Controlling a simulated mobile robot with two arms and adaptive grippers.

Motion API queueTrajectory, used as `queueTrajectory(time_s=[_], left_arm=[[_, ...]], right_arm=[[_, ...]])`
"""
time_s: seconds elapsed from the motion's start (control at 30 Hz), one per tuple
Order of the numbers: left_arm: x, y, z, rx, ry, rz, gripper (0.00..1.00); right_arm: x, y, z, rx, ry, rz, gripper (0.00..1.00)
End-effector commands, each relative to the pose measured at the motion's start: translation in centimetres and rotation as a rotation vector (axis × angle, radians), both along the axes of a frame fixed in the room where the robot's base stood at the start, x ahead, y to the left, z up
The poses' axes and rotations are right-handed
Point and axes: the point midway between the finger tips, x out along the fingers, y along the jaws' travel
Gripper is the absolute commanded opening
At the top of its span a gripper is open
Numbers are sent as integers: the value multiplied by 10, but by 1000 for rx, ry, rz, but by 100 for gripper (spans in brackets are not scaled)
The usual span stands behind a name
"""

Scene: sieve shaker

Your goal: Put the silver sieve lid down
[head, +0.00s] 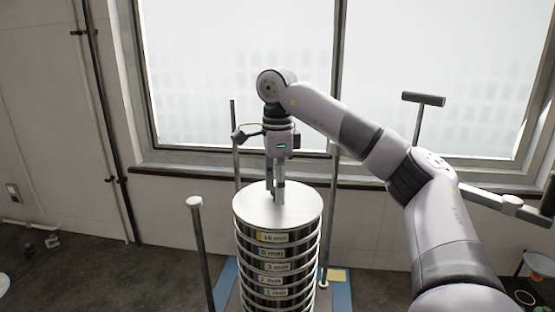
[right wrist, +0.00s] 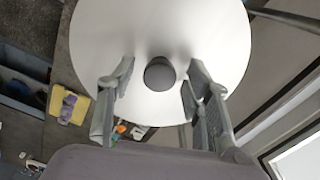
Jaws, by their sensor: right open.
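The silver sieve lid (head: 300,207) is a round, pale disc. It lies on top of a stack of sieves (head: 277,254) with labels such as 5 mm and 3 mm. In the right wrist view the lid (right wrist: 110,35) fills the upper middle, with a dark round knob (right wrist: 160,74) at its centre. My right gripper (head: 276,196) points down over the lid. Its fingers (right wrist: 158,85) stand open on both sides of the knob, with gaps between them and it. My left gripper is not in view.
Upright rods (head: 199,250) stand around the stack, one with a T-shaped handle (head: 424,99) at the right. A large window (head: 235,70) is behind. In the right wrist view a yellow item (right wrist: 73,108) and a dark container (right wrist: 22,80) are at the left.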

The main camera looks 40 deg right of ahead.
Motion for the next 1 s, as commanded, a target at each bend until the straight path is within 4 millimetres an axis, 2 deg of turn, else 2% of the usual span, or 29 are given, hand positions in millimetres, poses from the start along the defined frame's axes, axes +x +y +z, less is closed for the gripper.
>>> queueTrajectory(time_s=[0.7, 1.0], left_arm=[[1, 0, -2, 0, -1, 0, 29], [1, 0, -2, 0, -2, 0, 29]], right_arm=[[0, 0, 96, -4, -4, -1, 46], [0, 0, 113, -2, -2, 0, 46]])
